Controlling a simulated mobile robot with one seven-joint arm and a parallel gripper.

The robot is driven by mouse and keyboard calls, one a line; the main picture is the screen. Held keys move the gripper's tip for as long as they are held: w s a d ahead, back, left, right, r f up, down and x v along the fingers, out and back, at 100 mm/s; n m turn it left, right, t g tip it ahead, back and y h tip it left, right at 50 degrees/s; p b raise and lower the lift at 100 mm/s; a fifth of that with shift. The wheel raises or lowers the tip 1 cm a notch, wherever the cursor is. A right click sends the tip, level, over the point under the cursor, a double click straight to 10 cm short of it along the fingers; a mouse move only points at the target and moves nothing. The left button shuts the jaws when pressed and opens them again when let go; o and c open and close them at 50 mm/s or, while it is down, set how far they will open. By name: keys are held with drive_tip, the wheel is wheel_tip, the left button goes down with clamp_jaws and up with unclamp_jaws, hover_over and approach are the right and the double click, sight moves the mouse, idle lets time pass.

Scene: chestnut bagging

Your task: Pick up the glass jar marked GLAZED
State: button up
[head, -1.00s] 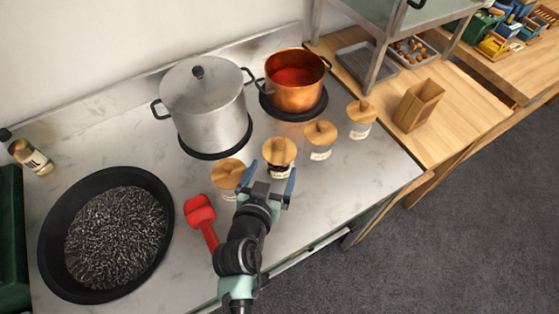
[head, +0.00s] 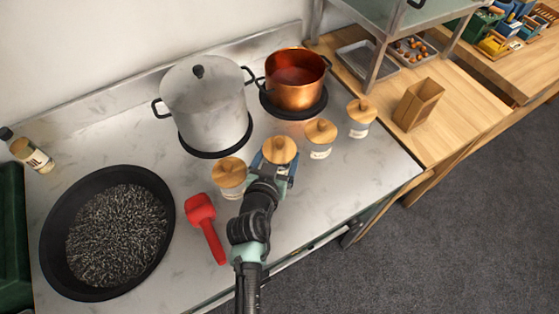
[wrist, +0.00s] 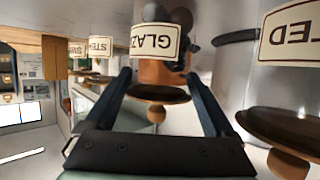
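The glass jar marked GLAZED (wrist: 155,42) is centred in the wrist view, which shows it upside down. It has dark round contents and a wooden knobbed lid (head: 280,150). In the head view it stands upright on the counter, second from the left in a row of jars. My gripper (wrist: 158,75) has one finger on each side of the jar, and the jar stands between them. The fingers look spread, with no clear contact on the glass. In the head view my gripper (head: 277,172) partly hides the jar's body and label.
Similar jars stand close on the left (head: 229,178) and right (head: 320,138), with another (head: 361,118) farther right. A steel pot (head: 205,108) and a copper pot (head: 295,85) stand behind. A red-handled tool (head: 206,226) and a black pan (head: 58,240) lie left.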

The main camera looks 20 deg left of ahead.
drive_tip(key=c, duration=1)
drive_tip(key=shift+r, duration=0.1)
drive_tip(key=shift+c, duration=0.2)
